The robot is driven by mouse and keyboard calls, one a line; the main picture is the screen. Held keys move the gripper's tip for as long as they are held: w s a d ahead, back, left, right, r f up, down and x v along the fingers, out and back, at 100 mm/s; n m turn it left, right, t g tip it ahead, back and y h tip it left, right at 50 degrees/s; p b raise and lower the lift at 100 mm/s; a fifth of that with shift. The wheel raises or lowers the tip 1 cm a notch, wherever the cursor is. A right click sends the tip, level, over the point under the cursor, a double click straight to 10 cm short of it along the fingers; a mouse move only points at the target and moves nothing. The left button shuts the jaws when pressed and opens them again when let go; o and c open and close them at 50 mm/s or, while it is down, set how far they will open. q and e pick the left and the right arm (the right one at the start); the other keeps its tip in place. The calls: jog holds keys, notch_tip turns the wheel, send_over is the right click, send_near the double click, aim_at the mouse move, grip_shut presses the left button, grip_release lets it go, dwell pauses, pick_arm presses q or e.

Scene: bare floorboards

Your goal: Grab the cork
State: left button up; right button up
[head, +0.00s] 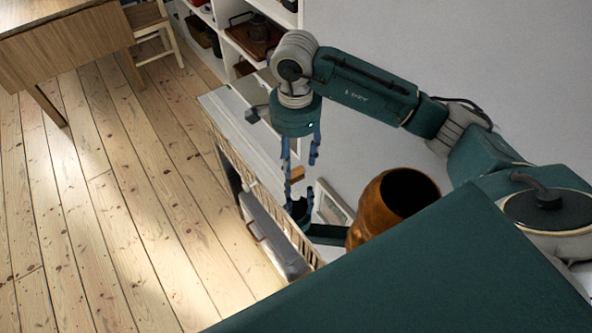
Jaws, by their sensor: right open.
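A small orange-brown piece that looks like the cork (297,173) lies on the narrow cabinet top, near the middle of the head view. My right gripper (299,158) points down above it with its blue fingers spread apart. The cork shows just below the gap between the fingers, close to the left finger; whether they touch I cannot tell. A dark, inverted gripper shape below it looks like a reflection of my right gripper and arm. My left gripper is not in view.
A glossy brown vase (395,203) stands right of the gripper, partly hidden by my green body. White shelves (225,75) with trays and pots stand behind. A wooden table (75,45) and chair (157,32) are at upper left. Floorboards (110,220) at left are clear.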

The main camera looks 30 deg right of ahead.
aim_at(297, 172)
jog(key=f, duration=0.2)
jog(key=f+p, duration=0.1)
jog(key=f, duration=0.1)
jog(key=shift+s+d+f+p, duration=0.1)
jog(key=shift+d+f+p, duration=0.1)
jog(key=shift+f+p, duration=0.1)
jog(key=shift+f, duration=0.2)
jog(key=shift+c, duration=0.7)
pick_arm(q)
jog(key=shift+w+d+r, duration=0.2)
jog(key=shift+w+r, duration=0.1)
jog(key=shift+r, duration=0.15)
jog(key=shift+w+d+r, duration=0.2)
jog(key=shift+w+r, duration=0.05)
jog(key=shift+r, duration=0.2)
pick_arm(e)
jog(key=c, duration=0.7)
